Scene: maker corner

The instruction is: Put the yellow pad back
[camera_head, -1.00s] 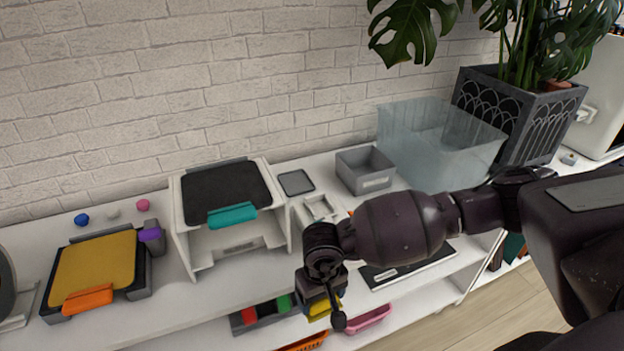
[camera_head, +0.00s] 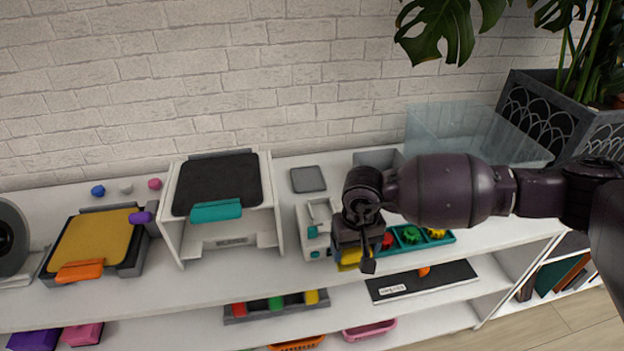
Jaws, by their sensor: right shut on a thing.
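My right gripper (camera_head: 358,262) is in front of the shelf unit's top edge, pointing down. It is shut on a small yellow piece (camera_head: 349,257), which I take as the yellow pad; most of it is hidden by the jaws. A larger yellow plate (camera_head: 93,240) with an orange clip lies on a dark base at the left of the top. My left gripper is not in view.
A white stand (camera_head: 175,232) with a teal-handled dark plate is left of my gripper. The top's front left edge is clear.

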